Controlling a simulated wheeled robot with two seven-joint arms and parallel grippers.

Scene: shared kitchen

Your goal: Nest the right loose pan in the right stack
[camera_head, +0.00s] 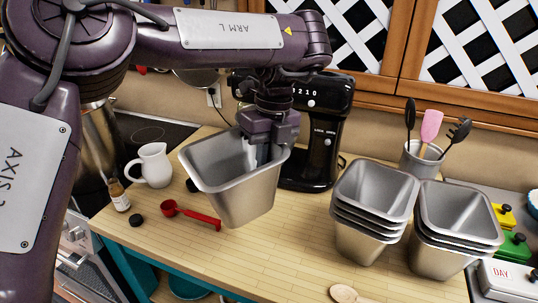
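A grey metal loaf-style pan (232,187) is left of centre in the head view, slightly tilted, and appears to be held above the wooden counter. My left gripper (264,158) reaches down at its back right rim and is shut on its wall; one finger shows inside the pan, the other is hidden. To the right stand two stacks of similar pans: the left stack (367,222) and the right stack (445,238), side by side. The held pan is left of both and apart from them. My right gripper is not in view.
A black coffee machine (318,150) stands behind the held pan. A utensil crock (420,160) is behind the stacks. A white jug (152,166), a small bottle (118,196) and a red scoop (190,214) are at left.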

